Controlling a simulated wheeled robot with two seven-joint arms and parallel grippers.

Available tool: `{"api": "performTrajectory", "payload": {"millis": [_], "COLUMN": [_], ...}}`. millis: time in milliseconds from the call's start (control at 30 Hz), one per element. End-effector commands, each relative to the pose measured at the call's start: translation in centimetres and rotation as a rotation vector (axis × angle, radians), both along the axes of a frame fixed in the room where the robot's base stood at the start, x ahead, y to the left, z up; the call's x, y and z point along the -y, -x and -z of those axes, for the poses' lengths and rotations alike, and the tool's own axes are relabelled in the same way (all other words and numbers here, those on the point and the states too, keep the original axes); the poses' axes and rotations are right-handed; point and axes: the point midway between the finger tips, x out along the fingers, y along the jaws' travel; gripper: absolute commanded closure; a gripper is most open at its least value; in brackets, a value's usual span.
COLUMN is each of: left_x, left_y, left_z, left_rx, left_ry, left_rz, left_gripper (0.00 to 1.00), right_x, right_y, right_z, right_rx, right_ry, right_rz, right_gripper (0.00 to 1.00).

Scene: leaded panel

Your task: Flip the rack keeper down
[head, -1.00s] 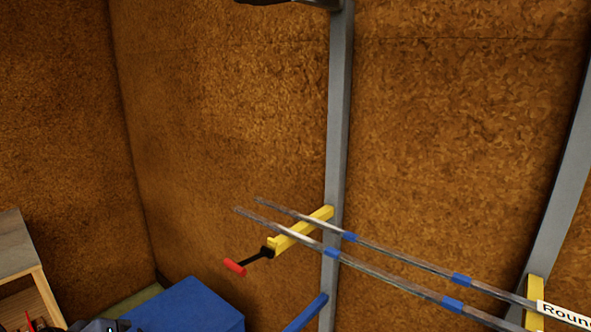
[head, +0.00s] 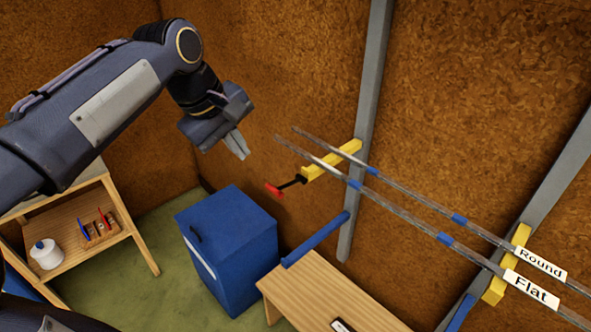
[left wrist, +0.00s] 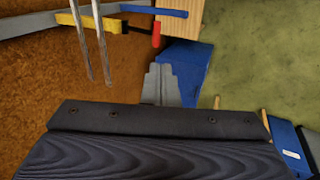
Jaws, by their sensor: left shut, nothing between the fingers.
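The rack keeper is a black lever with a red grip (head: 274,190) at the end of the yellow rack arm (head: 331,160). In the head view it sticks out to the left and slightly downward from the arm's tip. It also shows in the left wrist view, with its red grip (left wrist: 156,35) near the top. Two metal rods (head: 405,213) lie across the yellow arms. My left gripper (head: 242,155) is shut and empty, up and to the left of the red grip and apart from it in the picture. My right gripper is not in view.
A blue cabinet (head: 226,247) stands on the floor below the gripper. A wooden bench (head: 325,292) is below the rack. Wooden shelves (head: 85,215) with a white spool (head: 46,254) stand at the left. A blue arm (head: 316,239) projects under the yellow one.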

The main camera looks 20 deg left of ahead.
Motion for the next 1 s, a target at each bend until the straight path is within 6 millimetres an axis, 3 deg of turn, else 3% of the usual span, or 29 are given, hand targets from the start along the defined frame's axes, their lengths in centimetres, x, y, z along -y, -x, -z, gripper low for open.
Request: {"api": "performTrajectory", "payload": {"millis": [167, 700, 1000], "left_x": [-0.2, 1.5, 1.8], "left_y": [-0.9, -4.6, -5.6], "left_z": [0.2, 9.8, 12.1], "left_rx": [-0.012, -0.012, -0.008], "left_ry": [0.012, 0.012, 0.011], "left_rz": [-0.039, -0.034, -0.036], "left_gripper": [1.00, 1.00, 1.00], "right_x": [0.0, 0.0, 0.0], "right_y": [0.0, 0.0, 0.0], "right_z": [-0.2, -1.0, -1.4], "right_rx": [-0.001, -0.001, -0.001], "right_ry": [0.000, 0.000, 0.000], "right_rz": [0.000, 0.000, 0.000], "right_gripper": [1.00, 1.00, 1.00]}}
